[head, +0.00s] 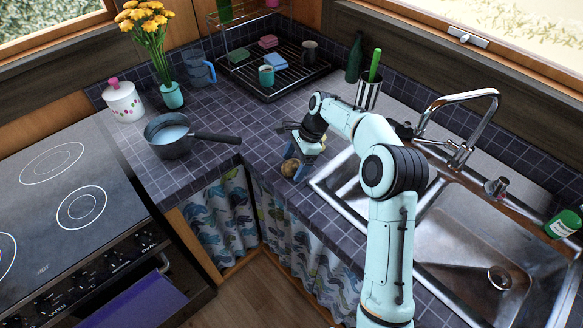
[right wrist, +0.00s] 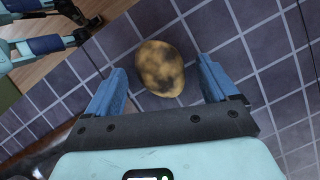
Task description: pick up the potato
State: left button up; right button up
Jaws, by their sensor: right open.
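The potato (head: 291,167) is brown with dark patches. It lies on the tiled counter near the front edge, left of the sink. In the right wrist view the potato (right wrist: 160,68) sits just ahead of and between the two blue fingers, apart from both. My right gripper (head: 298,160) is at the potato, and its fingers show spread open in the right wrist view (right wrist: 162,84). My left gripper (right wrist: 92,27) shows partly at the upper left of the right wrist view, away from the potato; its jaw state is unclear.
A saucepan (head: 171,139) with a dark handle stands left of the potato. The double sink (head: 460,235) and tap lie to the right. A dish rack (head: 280,85) with mugs and sponges stands behind. The counter tiles around the potato are clear.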

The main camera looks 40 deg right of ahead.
jog(key=c, duration=1.2)
